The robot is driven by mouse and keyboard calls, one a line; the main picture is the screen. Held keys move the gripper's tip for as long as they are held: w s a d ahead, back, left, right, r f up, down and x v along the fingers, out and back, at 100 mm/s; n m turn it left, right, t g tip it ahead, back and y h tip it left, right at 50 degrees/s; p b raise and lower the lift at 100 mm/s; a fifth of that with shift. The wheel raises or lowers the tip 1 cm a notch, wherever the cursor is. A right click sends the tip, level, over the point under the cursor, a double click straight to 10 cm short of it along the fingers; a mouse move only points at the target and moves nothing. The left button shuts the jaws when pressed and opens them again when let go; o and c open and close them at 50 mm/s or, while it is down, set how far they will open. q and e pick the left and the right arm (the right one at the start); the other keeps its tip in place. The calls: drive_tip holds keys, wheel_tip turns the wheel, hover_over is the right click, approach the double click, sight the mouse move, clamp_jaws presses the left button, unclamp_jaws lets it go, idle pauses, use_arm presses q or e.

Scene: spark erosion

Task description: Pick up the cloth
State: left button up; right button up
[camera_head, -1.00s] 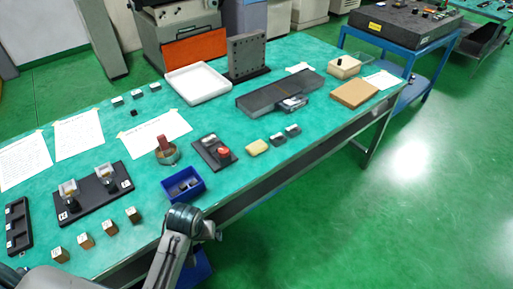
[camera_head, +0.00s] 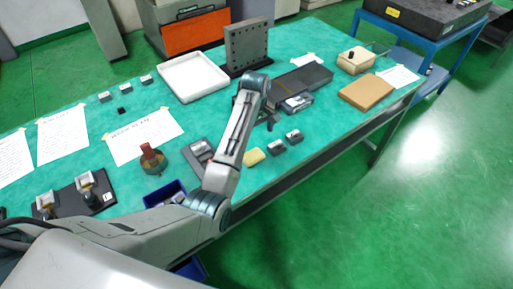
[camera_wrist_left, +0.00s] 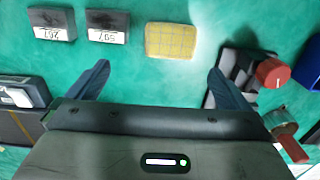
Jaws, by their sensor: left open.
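The cloth (camera_head: 253,157) is a small yellow pad lying flat near the table's front edge in the head view. In the left wrist view the cloth (camera_wrist_left: 171,41) shows a grid pattern and lies beyond the fingertips, between their lines. My left gripper (camera_wrist_left: 160,78) is open, with nothing between its two dark fingers. In the head view the left gripper (camera_head: 268,118) hangs above the table, behind the cloth and mostly hidden by its own wrist. My right gripper is out of view.
Two labelled dark blocks (camera_wrist_left: 108,27) (camera_wrist_left: 52,24) lie beside the cloth. On its other side is a dark fixture with a red knob (camera_wrist_left: 272,73). A blue bin (camera_head: 164,195), a red-handled round object (camera_head: 152,159) and a white tray (camera_head: 193,78) are also on the green table.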

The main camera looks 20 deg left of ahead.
sight(253, 155)
use_arm(q)
drive_tip(key=f, duration=0.1)
drive_tip(key=s+f, duration=0.1)
drive_tip(key=s+f+p, duration=0.1)
drive_tip(key=shift+f, duration=0.25)
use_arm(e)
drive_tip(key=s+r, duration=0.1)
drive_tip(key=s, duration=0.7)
use_arm(q)
drive_tip(key=f, duration=0.1)
drive_tip(key=f+p, duration=0.1)
drive_tip(key=f, duration=0.1)
drive_tip(key=f+p, duration=0.1)
drive_tip(key=f, duration=0.1)
drive_tip(key=shift+a+f, duration=0.1)
drive_tip(key=shift+a, duration=0.25)
drive_tip(key=shift+f, duration=0.2)
drive_tip(key=shift+w+f, duration=0.15)
drive_tip(key=shift+c, duration=0.9)
drive_tip(key=c, duration=0.7)
drive_tip(key=shift+c, duration=0.7)
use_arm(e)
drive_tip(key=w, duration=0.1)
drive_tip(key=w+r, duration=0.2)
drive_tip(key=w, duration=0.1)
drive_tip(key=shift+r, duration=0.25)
